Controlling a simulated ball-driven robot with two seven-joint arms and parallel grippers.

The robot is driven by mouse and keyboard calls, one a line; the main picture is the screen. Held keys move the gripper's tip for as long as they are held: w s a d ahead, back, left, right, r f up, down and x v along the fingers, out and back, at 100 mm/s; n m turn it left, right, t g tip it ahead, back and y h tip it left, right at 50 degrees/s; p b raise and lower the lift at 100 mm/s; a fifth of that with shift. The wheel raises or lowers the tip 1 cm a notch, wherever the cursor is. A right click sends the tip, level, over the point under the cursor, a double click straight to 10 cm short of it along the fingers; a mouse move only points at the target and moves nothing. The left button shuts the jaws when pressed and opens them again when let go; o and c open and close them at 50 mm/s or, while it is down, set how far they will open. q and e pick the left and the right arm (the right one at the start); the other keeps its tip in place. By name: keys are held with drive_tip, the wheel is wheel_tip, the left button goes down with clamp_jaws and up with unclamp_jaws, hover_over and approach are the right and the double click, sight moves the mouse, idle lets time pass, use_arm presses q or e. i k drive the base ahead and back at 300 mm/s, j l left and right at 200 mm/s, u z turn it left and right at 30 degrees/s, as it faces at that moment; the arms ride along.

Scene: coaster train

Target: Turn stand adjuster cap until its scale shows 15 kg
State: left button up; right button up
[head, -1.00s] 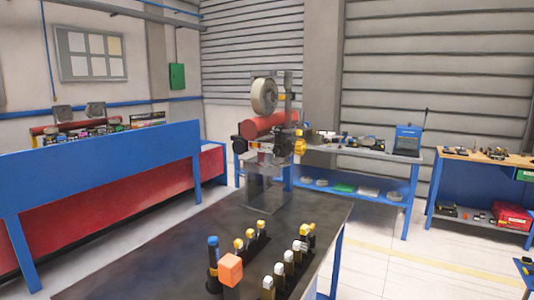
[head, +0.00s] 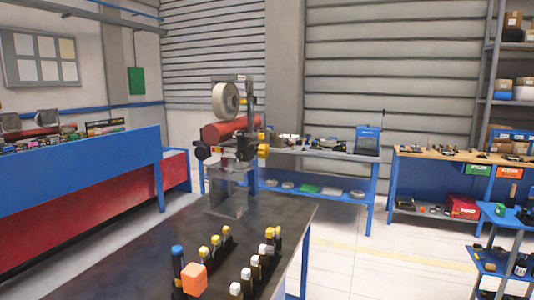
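A test stand (head: 236,170) with a grey column, a pale wheel (head: 226,100) and a red cylinder (head: 230,128) stands at the far end of the dark table. Yellow and black knobs (head: 263,151) sit on its right side, and a black knob (head: 201,151) sits on its left. I cannot tell which part is the adjuster cap, and no scale is readable at this distance. On the near part of the table stand a blue-capped dark post (head: 178,262), an orange block (head: 195,279) and two rows of small yellow-capped (head: 215,241) and white-capped posts (head: 262,251). Neither gripper is in view.
The dark table (head: 285,215) fills the lower middle. A blue and red bench (head: 80,185) stands at left. A grey-topped bench (head: 325,156) and a wood-topped bench (head: 450,160) stand behind. A blue shelf cart (head: 505,255) is at right. Pale floor (head: 400,260) is free between.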

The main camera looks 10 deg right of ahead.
sight(263, 149)
drive_tip(key=u, duration=0.3)
drive_tip(key=i+l+u, duration=0.15)
drive_tip(key=u, duration=0.2)
drive_tip(key=l+u, duration=0.35)
drive_tip(key=i+l+u, duration=0.15)
drive_tip(key=u, duration=0.2)
